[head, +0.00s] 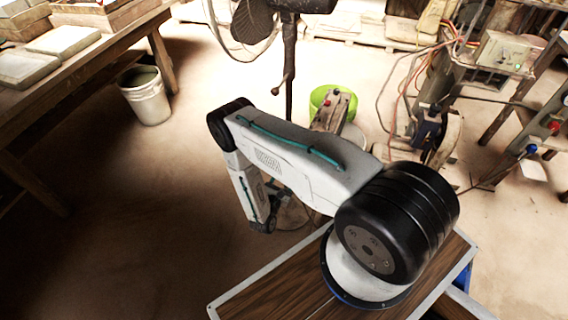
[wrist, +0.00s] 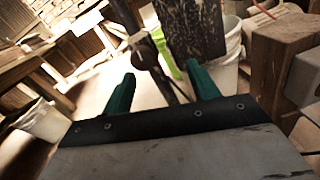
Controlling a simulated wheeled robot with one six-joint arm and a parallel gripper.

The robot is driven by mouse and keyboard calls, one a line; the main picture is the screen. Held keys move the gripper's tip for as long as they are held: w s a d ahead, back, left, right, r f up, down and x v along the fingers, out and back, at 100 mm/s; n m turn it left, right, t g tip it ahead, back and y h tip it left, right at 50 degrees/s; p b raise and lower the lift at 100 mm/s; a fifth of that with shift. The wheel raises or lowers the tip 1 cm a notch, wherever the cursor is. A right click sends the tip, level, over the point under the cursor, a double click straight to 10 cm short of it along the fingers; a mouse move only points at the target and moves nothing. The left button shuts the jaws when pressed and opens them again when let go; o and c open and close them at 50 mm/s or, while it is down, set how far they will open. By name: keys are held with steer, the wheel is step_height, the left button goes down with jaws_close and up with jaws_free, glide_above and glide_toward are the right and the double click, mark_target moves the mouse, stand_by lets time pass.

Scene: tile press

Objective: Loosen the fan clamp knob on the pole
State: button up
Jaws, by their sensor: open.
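The dark pole (head: 289,60) stands upright beyond my arm in the head view, with the fan (head: 243,22) at its top left. A thin lever with a rounded end (head: 278,90) sticks out low on the pole's left side; it appears to be the clamp knob. My gripper shows in the wrist view (wrist: 160,92) with two green fingers apart and nothing between them. A dark rod with a rounded part (wrist: 146,54) shows beyond and between the fingers, apart from them as far as I can tell.
A lime green bucket (head: 322,100) stands behind my arm, near a wooden block (head: 333,110). A white bucket (head: 145,95) stands by the workbench (head: 100,62) at left. Machinery with cables (head: 430,130) is at right.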

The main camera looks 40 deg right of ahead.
steer(key=shift+t+y, duration=0.4)
steer(key=shift+t, duration=0.3)
steer(key=w+d, duration=0.1)
steer(key=w, duration=0.1)
steer(key=w+d, duration=0.4)
steer(key=w, duration=0.1)
steer(key=shift+r, duration=0.15)
steer(key=shift+s, duration=0.1)
steer(key=c, duration=1)
